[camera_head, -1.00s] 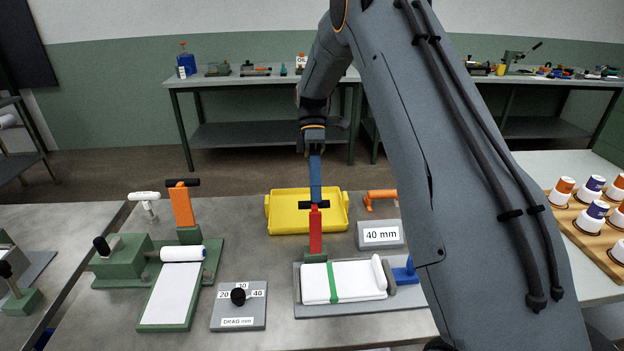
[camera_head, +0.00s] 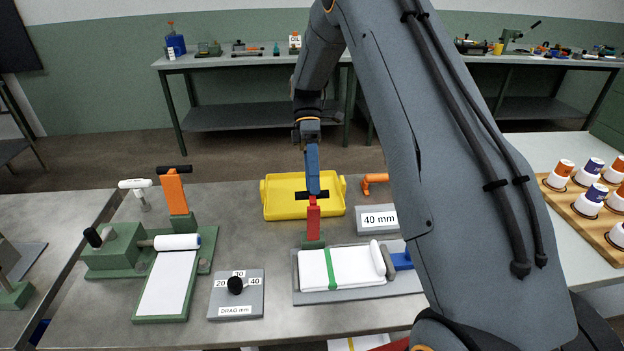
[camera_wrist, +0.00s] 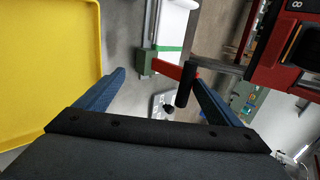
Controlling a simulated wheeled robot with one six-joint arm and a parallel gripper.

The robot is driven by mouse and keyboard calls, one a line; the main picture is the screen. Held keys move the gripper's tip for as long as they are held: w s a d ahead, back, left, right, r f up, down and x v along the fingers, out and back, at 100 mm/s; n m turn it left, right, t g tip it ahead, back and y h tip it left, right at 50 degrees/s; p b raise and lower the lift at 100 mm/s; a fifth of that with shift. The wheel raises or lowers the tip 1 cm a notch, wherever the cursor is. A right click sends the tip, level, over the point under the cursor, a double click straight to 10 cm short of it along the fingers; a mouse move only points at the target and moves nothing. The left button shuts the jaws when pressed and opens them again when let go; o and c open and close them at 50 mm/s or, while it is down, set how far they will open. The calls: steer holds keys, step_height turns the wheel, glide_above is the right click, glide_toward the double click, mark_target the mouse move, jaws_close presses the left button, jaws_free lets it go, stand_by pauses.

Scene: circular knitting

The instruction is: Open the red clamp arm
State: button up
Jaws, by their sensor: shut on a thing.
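The red clamp arm (camera_head: 313,220) stands upright on a small green base (camera_head: 313,243) at the back edge of the grey plate. A black crossbar handle (camera_head: 325,194) is at its top. In the wrist view the black handle (camera_wrist: 184,85) and the red arm (camera_wrist: 168,70) lie by the right finger, with my gripper's fingers (camera_wrist: 155,75) on both sides. A white piece with a green band (camera_head: 332,268) lies on the grey plate (camera_head: 345,295) in front.
A yellow bin (camera_head: 280,198) is right behind the clamp. A 40 mm block (camera_head: 377,219) and an orange handle (camera_head: 375,180) are to the right. On the left are an orange clamp arm (camera_head: 174,193), a green fixture (camera_head: 115,256) and a drag dial (camera_head: 237,290).

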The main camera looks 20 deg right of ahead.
steer(key=shift+f, duration=0.35)
steer(key=shift+c, duration=0.2)
steer(key=shift+w+d+r, duration=0.1)
steer(key=shift+w+r, duration=0.05)
steer(key=shift+w, duration=0.05)
steer(key=shift+c, duration=0.9)
steer(key=b+v, duration=0.2)
steer(key=v, duration=0.5)
steer(key=shift+r+b, duration=0.15)
steer(key=shift+b, duration=0.2)
steer(key=c, duration=0.7)
steer(key=shift+o, duration=0.2)
steer(key=shift+r, duration=0.35)
